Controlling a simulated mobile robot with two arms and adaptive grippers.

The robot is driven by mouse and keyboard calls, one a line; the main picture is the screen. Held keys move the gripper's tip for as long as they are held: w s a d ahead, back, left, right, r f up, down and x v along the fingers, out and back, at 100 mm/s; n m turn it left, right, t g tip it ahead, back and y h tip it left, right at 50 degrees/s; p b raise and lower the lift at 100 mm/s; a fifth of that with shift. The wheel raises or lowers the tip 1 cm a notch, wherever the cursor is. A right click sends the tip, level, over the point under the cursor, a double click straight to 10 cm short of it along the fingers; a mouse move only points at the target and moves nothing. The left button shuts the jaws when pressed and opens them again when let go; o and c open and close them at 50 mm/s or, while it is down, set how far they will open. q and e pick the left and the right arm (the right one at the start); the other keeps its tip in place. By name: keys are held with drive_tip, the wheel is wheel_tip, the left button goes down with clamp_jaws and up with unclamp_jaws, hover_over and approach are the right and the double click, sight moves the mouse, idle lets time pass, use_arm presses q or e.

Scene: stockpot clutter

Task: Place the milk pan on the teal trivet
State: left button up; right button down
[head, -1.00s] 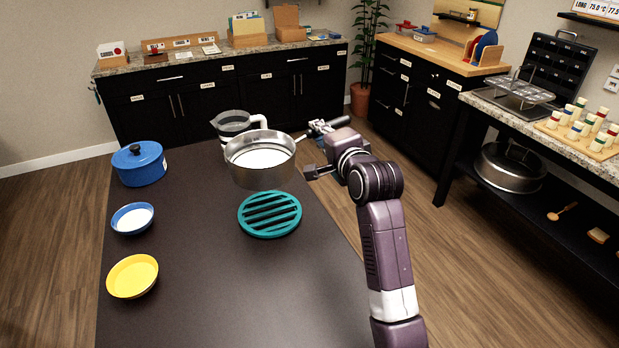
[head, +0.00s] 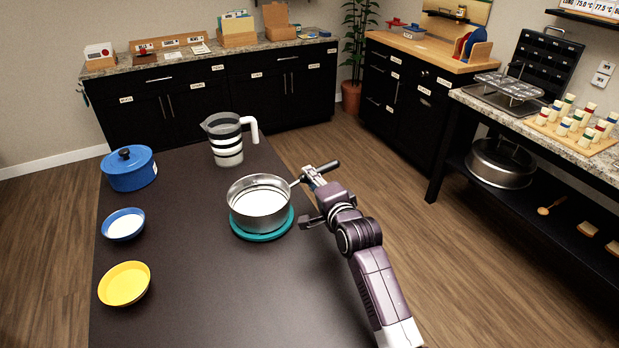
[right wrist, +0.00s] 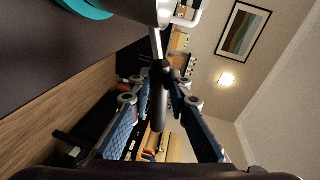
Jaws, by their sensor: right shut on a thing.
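The milk pan (head: 260,204) is a steel pan with white contents and a long dark-tipped handle. It is upright over the teal trivet (head: 262,236), whose front edge shows below it. I cannot tell whether its base touches the trivet. My right gripper (head: 314,178) is shut on the pan's handle, to the right of the pan. In the right wrist view the handle (right wrist: 159,95) lies between the fingers, with part of the pan (right wrist: 142,10) and the trivet (right wrist: 88,7) at the top. My left gripper is not in view.
A striped jug (head: 227,143) stands behind the pan. A blue lidded pot (head: 129,170), a blue bowl (head: 123,225) and a yellow bowl (head: 124,285) line the left side of the dark table (head: 225,300). The table front is clear.

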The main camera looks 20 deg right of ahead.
drive_tip(key=shift+r, duration=0.15)
drive_tip(key=c, duration=2.3)
unclamp_jaws()
drive_tip(key=shift+f, duration=0.3)
drive_tip(key=o, duration=0.5)
drive_tip(key=shift+r, duration=0.1)
drive_tip(key=b+v, duration=0.1)
drive_tip(key=v, duration=1.1)
drive_tip(key=shift+r, duration=0.15)
